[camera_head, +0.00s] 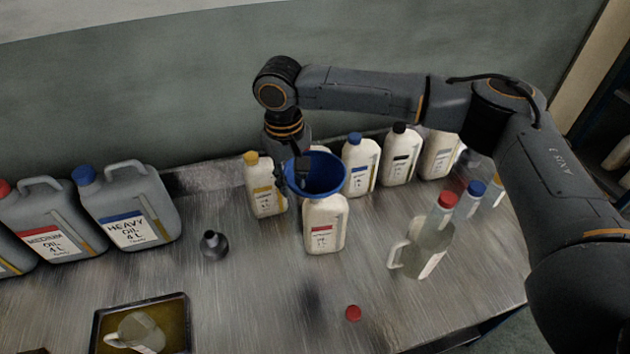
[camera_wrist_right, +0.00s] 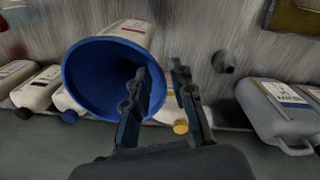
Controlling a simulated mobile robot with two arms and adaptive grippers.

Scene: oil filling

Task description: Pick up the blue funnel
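The blue funnel (camera_head: 329,176) stands in the top of a white bottle with a red label (camera_head: 323,225), mouth facing up. In the right wrist view the funnel (camera_wrist_right: 85,80) fills the left middle, with its wide mouth toward the camera. My right gripper (camera_head: 303,180) is down at the left part of the funnel's rim. In the wrist view its fingers (camera_wrist_right: 161,70) are apart. One finger overlaps the funnel's mouth and the other is outside the rim, with the rim's edge between them. Contact with the rim cannot be told. My left gripper is not in view.
White bottles with yellow (camera_head: 264,190), blue (camera_head: 360,165) and black (camera_head: 400,155) caps stand close by. Grey oil canisters (camera_head: 125,207) are left.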

